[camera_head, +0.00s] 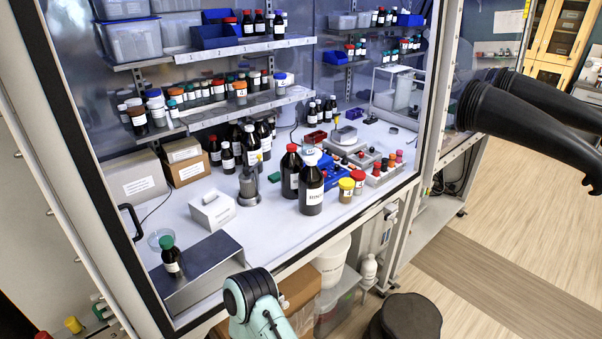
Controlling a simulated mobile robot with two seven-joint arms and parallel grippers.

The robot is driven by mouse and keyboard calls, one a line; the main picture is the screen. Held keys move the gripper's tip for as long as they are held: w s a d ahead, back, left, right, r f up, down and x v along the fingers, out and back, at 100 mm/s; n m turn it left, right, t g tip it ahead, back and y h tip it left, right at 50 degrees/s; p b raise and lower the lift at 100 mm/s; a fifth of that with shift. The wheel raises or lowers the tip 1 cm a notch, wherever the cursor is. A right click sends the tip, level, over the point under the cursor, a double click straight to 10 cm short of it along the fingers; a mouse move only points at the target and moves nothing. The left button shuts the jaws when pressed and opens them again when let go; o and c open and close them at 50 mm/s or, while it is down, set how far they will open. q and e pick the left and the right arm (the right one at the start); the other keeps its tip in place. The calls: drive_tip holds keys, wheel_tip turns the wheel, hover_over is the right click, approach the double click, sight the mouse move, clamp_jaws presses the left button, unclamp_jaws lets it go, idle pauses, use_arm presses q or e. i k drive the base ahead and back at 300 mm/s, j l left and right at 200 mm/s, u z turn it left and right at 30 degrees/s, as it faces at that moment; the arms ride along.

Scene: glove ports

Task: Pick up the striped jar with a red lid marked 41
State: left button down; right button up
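A small jar with a red lid (357,184) stands upright at the front right of the white cabinet floor. Other small red-capped containers are on the shelves, so I cannot confirm which is the marked one. One of my arms, teal with a black joint, rises at the bottom centre outside the cabinet. Neither gripper shows.
A dark bottle with a red cap (291,172) stands left of the white-capped one. A metal step (203,268) with a green-capped bottle (172,259) is front left. Black gloves (530,115) jut out at right. A dark stool (408,318) stands below. White floor at front centre is clear.

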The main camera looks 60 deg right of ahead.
sight(359, 176)
drive_tip(key=j+z, duration=0.1)
drive_tip(key=z, duration=1.15)
